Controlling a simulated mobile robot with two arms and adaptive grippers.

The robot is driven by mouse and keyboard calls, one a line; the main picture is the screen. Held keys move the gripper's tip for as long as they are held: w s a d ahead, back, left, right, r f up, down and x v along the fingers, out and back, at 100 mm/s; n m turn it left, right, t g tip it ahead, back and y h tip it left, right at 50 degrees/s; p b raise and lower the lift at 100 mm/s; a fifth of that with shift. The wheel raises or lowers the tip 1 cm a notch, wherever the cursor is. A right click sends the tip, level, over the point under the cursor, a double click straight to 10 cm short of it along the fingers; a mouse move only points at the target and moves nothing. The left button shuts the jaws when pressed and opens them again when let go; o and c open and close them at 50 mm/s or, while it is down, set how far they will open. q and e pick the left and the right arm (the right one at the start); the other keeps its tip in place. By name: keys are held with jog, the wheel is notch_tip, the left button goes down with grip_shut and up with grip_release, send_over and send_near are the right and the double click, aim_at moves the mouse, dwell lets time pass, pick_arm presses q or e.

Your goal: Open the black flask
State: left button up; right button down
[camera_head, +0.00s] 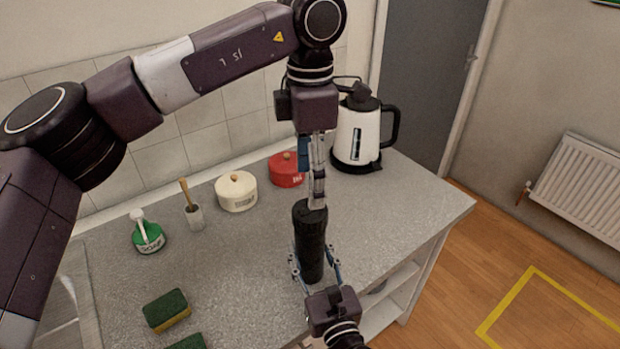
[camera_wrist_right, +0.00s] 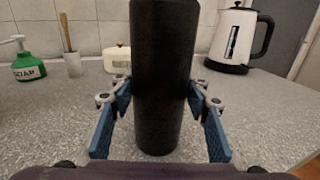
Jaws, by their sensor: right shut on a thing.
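The black flask (camera_head: 309,240) stands upright near the counter's front right part. Its dark cap (camera_head: 308,208) is at the top. It also fills the middle of the right wrist view (camera_wrist_right: 163,85), where its top is cut off. My right gripper (camera_head: 316,268) is shut around the flask's lower body from the front, with a blue-padded finger on each side. My left gripper (camera_head: 318,203) points straight down, its fingertips at the cap in the picture. Its fingers overlap from this angle, so its opening and any contact with the cap are unclear.
A white kettle (camera_head: 357,138) stands behind on the right. A red pot (camera_head: 287,170), a cream pot (camera_head: 236,191), a brush in a holder (camera_head: 194,216) and a green soap bottle (camera_head: 148,236) line the back. Sponges (camera_head: 167,310) lie front left. The counter (camera_head: 400,205) is clear right of the flask.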

pick_arm(q)
jog(key=m, duration=0.3)
jog(key=shift+m, duration=0.4)
jog(key=m, duration=0.9)
jog(key=shift+m, duration=0.3)
jog(key=m, duration=0.3)
jog(key=shift+m, duration=0.4)
jog(key=m, duration=0.3)
jog(key=shift+m, duration=0.3)
jog(key=m, duration=0.5)
jog(key=shift+m, duration=0.3)
jog(key=shift+f, duration=4)
